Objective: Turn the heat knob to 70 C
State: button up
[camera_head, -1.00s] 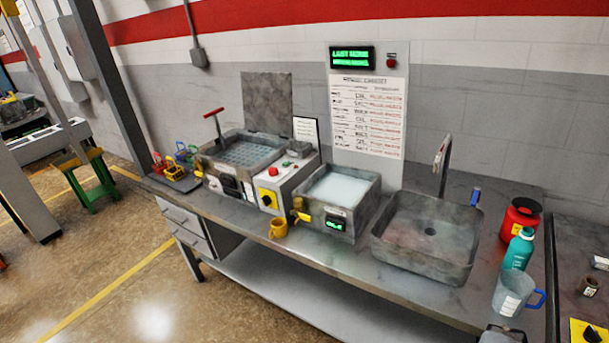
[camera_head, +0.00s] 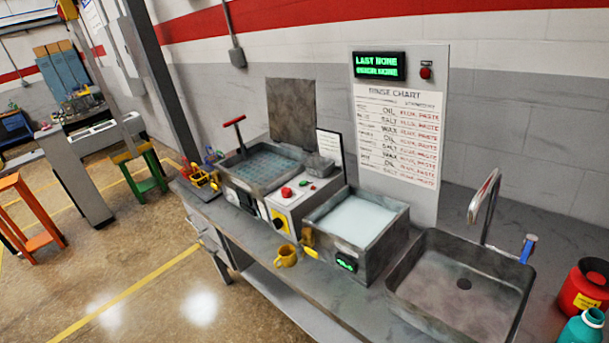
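A grey control box (camera_head: 309,202) stands on the bench between two tanks. On its front is a yellow plate with a dark knob (camera_head: 279,222), which could be the heat knob; its label and setting are too small to read. A red button (camera_head: 286,192) and a small green one sit on the box's top. The left tank (camera_head: 236,184) has a grid inside and a dark panel on its front. The right tank (camera_head: 357,221) holds pale liquid and has a small green display (camera_head: 347,262), too small to read. My gripper is not in view.
The floor (camera_head: 150,285) in front of the bench at left is clear.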

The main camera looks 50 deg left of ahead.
aim_at(287, 192)
jog(key=u, duration=0.2)
jog(key=i, duration=1.15)
jog(key=u, duration=1.15)
jog(key=i, duration=0.6)
jog(key=u, duration=0.45)
